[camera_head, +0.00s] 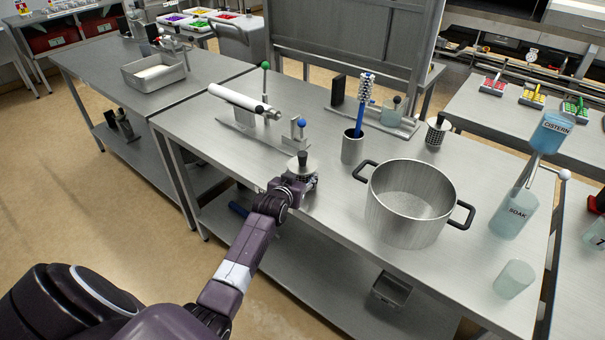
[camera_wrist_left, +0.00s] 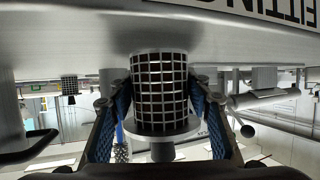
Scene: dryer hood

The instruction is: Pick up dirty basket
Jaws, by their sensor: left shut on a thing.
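The dirty basket is a small wire-mesh cylinder with dark contents, a metal disc lid (camera_head: 299,166) and a black knob. It is at the front edge of the steel table, left of the pot. In the left wrist view, which looks upside down, the basket (camera_wrist_left: 158,85) sits upright between my blue-padded fingers. My left gripper (camera_head: 304,183) is shut on it; it also shows in the left wrist view (camera_wrist_left: 163,108). The basket's base is at or very close to the tabletop; I cannot tell if they touch. My right gripper is not in view.
A second similar basket (camera_head: 437,132) stands farther back. A large pot (camera_head: 408,215) with black handles stands to the right, a metal cup (camera_head: 352,147) with a blue brush behind. A fixture with a white cylinder (camera_head: 237,101) lies left. SOAK (camera_head: 512,215) and CISTERN (camera_head: 551,132) vessels stand right.

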